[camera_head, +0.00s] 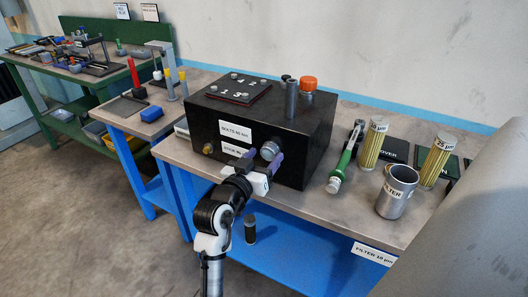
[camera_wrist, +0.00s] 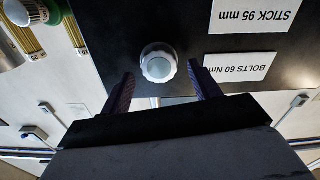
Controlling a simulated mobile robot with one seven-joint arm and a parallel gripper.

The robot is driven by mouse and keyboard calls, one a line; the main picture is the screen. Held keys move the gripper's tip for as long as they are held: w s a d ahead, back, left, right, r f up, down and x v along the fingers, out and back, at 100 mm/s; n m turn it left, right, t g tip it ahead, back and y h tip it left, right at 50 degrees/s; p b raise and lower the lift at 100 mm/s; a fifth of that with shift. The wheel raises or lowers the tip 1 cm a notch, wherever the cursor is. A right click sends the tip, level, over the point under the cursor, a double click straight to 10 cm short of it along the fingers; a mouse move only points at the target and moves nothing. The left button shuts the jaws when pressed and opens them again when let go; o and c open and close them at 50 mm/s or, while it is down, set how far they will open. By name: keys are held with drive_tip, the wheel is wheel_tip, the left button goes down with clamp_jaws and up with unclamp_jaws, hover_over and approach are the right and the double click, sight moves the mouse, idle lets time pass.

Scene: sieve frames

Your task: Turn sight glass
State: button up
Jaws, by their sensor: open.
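The sight glass (camera_head: 269,150) is a round silver fitting with a pale face on the front of the black box (camera_head: 310,150). In the wrist view the sight glass (camera_wrist: 158,64) has a scalloped rim and appears between the two finger ends. My gripper (camera_head: 265,156) is open in front of it, one purple finger on each side. In the wrist view both fingers (camera_wrist: 161,72) stand apart from the rim, with dark gaps on either side. I cannot tell how deep the fingertips reach around it.
Labels reading BOLTS 60 Nm (camera_wrist: 240,67) and STICK 95 mm (camera_wrist: 254,16) are beside the sight glass. A brass plug (camera_head: 208,148) is further left.

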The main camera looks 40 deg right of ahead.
drive_tip(key=shift+w+d, duration=0.2)
drive_tip(key=shift+d, duration=0.2)
drive_tip(key=c, duration=1)
drive_tip(key=shift+o, duration=0.2)
